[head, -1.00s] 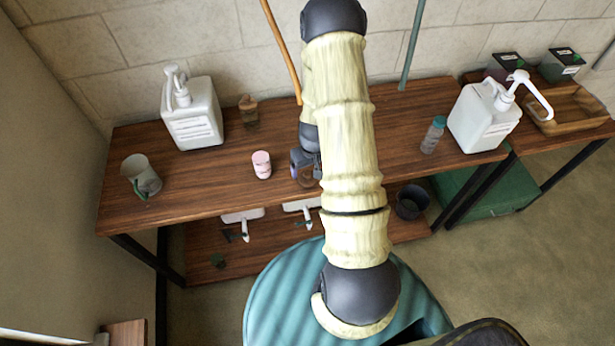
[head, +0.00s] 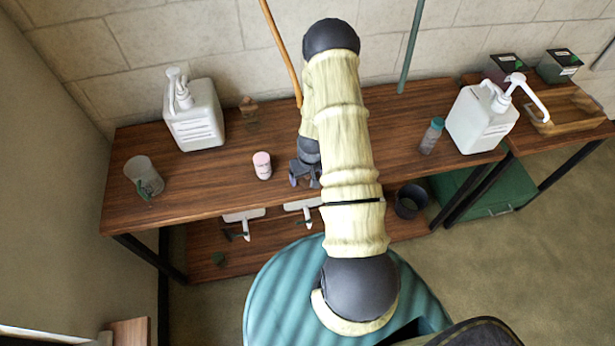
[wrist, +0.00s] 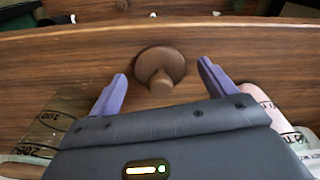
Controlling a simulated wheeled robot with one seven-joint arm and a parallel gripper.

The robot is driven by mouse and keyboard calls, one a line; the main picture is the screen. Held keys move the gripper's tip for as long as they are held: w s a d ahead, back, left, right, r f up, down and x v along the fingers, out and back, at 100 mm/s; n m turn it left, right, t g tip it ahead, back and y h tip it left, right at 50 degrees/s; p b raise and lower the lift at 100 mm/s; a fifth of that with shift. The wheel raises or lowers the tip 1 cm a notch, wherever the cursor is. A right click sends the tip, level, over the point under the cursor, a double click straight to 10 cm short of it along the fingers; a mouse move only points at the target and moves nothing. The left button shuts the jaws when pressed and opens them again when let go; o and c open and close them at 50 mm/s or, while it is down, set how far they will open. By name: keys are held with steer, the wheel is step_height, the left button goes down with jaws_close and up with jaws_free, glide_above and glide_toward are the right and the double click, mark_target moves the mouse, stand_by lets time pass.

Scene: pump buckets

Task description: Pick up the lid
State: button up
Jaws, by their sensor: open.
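The lid (wrist: 168,60) is a small round brown wooden disc with a knob (wrist: 160,84), lying on the wooden table top. In the wrist view it sits between the two purple fingers of my gripper (wrist: 162,71), with a gap on each side. My gripper is open and holds nothing. In the head view my gripper (head: 305,178) is low over the table near its front edge, and the lid is hidden there behind it and my arm.
A pink-and-white jar (head: 262,165) stands close left of my gripper in the head view. A clear marked container (wrist: 48,125) is close on the other side in the wrist view. Pump bottles (head: 194,115) (head: 482,120), a mug (head: 144,177) and a teal-capped bottle (head: 432,136) stand farther off.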

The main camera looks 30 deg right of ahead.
steer(key=shift+f, duration=0.3)
steer(key=c, duration=1.1)
